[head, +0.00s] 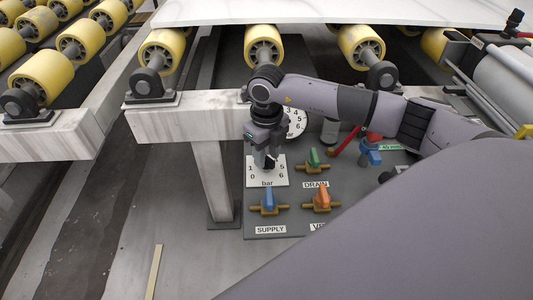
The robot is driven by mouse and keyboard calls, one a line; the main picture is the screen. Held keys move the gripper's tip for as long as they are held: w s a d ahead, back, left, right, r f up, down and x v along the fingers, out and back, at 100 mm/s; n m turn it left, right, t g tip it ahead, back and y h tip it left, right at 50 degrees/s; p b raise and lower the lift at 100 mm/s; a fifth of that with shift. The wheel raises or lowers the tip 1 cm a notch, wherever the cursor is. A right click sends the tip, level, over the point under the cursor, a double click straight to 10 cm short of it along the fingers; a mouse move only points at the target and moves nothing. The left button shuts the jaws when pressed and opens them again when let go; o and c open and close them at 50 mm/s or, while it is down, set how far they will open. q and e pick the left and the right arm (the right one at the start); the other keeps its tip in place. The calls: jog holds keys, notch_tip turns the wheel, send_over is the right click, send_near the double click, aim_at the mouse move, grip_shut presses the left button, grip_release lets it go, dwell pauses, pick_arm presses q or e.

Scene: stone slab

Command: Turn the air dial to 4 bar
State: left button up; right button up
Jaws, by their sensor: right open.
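The air dial's white scale plate (280,179), marked "bar", lies on the grey panel in the head view. I cannot tell whether the fingers touch the knob. A round white gauge (297,122) behind is partly covered by my right arm. My left gripper is not in view.
On the panel are a blue SUPPLY valve (268,200), an orange valve (321,198) and a green DRAIN valve (314,158). Another blue handle (370,153) and a red lever (346,141) stand to the right. Yellow rollers (262,47) and a white slab (340,12) lie behind.

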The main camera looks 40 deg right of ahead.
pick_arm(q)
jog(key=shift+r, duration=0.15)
pick_arm(e)
grip_shut()
